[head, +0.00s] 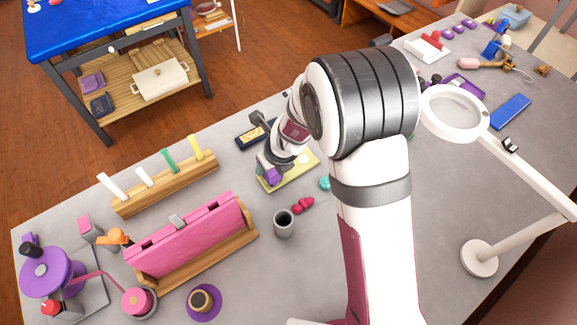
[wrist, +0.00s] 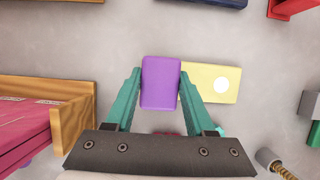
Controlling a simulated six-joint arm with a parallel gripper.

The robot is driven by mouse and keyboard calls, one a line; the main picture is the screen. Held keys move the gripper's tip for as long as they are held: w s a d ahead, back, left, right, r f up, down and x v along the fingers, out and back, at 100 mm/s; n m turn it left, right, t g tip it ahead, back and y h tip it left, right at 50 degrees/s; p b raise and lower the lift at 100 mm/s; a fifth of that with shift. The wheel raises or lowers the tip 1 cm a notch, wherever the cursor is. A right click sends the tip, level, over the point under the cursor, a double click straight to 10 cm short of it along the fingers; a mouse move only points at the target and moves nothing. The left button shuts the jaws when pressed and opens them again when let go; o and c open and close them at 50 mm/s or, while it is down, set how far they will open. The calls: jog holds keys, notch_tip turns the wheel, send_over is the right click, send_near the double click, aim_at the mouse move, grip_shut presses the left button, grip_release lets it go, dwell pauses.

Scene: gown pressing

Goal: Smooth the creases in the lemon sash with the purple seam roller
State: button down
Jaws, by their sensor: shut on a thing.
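My gripper (wrist: 160,78) has its two teal fingers closed on the sides of a purple block-shaped thing, which I take for the purple seam roller (wrist: 161,92). The roller also shows below my wrist in the head view (head: 271,175). The lemon sash (wrist: 222,88) is a flat pale yellow rectangle with a round white spot, lying just right of the roller in the wrist view. In the head view the sash (head: 299,176) lies on the grey table, partly hidden by my gripper and the roller. I cannot tell whether the roller touches the sash.
A wooden rack of pink folders (head: 190,237) stands left of the sash. A wooden stand (head: 165,184) with upright coloured pieces is behind it. A grey cup (head: 284,224) and red pieces (head: 303,205) sit nearer. A ring lamp (head: 453,108) stands right. Bare table lies between the cup and rack.

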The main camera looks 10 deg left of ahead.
jog(key=shift+s+a, duration=0.1)
jog(key=shift+s, duration=0.05)
jog(key=shift+s+a, duration=0.8)
jog(key=shift+r, duration=0.15)
jog(key=shift+r, duration=0.9)
notch_tip(320, 180, up, 4)
